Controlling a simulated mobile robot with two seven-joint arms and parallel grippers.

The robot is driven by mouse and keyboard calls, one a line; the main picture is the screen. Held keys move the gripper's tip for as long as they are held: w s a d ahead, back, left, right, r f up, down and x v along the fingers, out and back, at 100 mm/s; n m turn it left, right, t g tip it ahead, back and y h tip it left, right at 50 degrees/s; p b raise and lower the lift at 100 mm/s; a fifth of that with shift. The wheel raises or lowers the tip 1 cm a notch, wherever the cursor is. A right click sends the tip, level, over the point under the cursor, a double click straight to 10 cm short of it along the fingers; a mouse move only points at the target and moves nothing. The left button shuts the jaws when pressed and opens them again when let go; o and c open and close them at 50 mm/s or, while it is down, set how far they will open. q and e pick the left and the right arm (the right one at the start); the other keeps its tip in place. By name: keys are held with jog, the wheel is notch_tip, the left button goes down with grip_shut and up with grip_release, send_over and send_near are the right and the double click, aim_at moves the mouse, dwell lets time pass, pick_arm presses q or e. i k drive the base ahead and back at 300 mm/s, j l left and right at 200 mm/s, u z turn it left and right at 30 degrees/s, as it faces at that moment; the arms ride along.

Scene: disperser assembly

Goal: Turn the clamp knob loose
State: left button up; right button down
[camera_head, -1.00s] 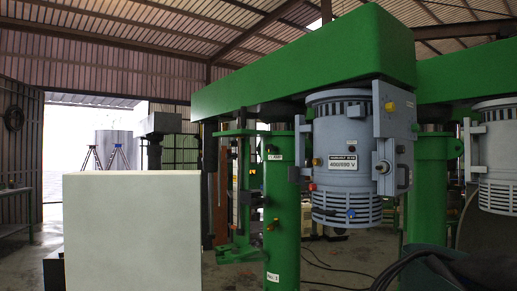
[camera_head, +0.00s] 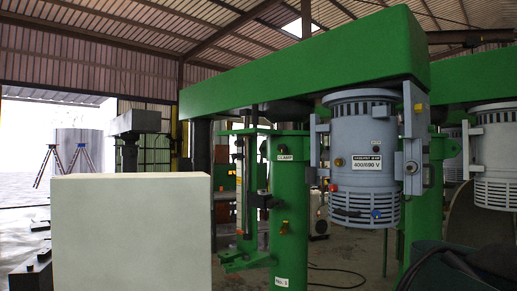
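The green disperser column (camera_head: 291,195) stands right of centre under a long green beam (camera_head: 305,72). A small white label, partly legible as "AMP", sits high on the column (camera_head: 287,157). Below it a dark fitting (camera_head: 261,200) and a small brass-coloured knob-like part (camera_head: 284,228) stick out from the column. I cannot tell which is the clamp knob, or whether it is tight or loose. A grey-blue motor (camera_head: 360,140) hangs under the beam to the right of the column. Neither of my grippers is in view.
A large pale box (camera_head: 132,235) stands in the left foreground. A green bracket (camera_head: 245,262) juts left from the column's lower part. A second similar machine (camera_head: 497,150) stands at the right edge. Dark cables (camera_head: 465,265) lie at the bottom right. A bright doorway opens at the far left.

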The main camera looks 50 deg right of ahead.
aim_at(282, 148)
jog(key=i+j+z, duration=0.15)
jog(key=i, duration=0.4)
jog(key=i+j+z, duration=0.2)
jog(key=i, duration=0.35)
jog(key=i+z, duration=0.35)
jog(key=z, duration=0.15)
jog(key=i+z, duration=0.6)
jog(key=z, duration=0.3)
jog(key=i+j+z, duration=0.1)
jog(key=z, duration=0.25)
jog(key=i+j+z, duration=0.1)
jog(key=z, duration=0.3)
jog(key=i+j+z, duration=0.15)
jog(key=z, duration=0.35)
jog(key=i+j+z, duration=0.3)
jog(key=z, duration=0.15)
jog(key=i+j, duration=0.05)
